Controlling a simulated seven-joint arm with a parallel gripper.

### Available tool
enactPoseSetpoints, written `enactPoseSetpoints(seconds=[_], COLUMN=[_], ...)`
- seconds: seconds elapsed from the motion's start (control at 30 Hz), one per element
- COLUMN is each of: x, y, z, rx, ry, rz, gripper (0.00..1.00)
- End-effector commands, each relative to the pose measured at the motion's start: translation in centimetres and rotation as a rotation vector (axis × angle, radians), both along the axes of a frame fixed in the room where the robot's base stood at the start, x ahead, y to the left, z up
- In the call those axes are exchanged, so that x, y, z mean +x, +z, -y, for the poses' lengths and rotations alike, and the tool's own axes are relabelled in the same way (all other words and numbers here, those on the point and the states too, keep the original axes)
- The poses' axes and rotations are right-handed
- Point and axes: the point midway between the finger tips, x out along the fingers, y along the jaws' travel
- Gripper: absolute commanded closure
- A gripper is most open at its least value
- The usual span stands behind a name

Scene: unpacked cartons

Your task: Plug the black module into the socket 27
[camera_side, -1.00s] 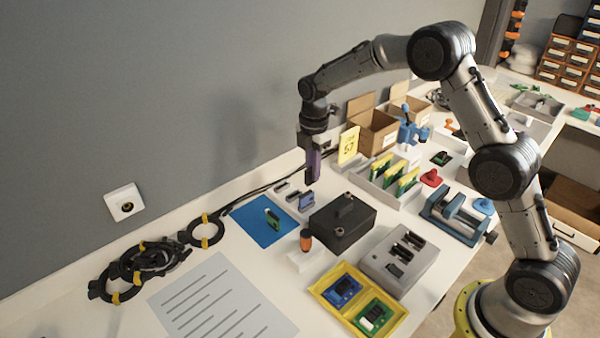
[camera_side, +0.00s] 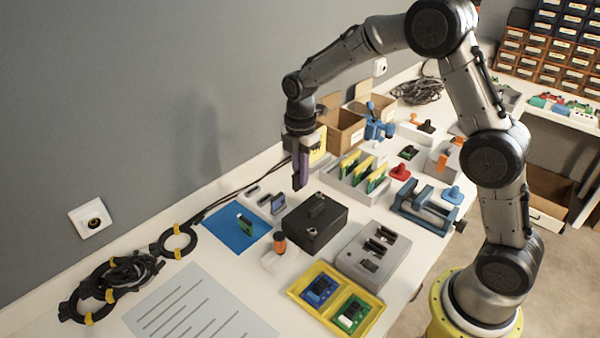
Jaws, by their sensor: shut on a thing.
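My gripper (camera_side: 300,158) points down above the back left edge of the black box (camera_side: 318,228). It is shut on an upright purple piece (camera_side: 301,172), which hangs clear of the table. A black part (camera_side: 315,207) stands on top of the black box. The grey block (camera_side: 350,262) at the front has several slots with black parts (camera_side: 375,247) in them. I cannot read a number 27 on any socket. A yellow card (camera_side: 318,146) stands behind my gripper and is partly hidden by it. I cannot tell which black part is the task's module.
A grey tray (camera_side: 350,190) of yellow-green boards stands behind right. A yellow tray (camera_side: 370,318) is in front, a blue vise (camera_side: 425,213) to the right. Cables (camera_side: 110,283) and paper lie front left.

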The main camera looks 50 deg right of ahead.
Motion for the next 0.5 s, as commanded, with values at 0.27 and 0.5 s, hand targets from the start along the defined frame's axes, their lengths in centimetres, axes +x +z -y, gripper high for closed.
enactPoseSetpoints(seconds=[0.27,0.5], x=[0.33,-0.02], y=[-0.01,-0.73], z=[0.01,0.0], rx=[0.003,0.007], ry=[-0.34,-0.786], rz=[0.014,0.017], gripper=[1.0,1.0])
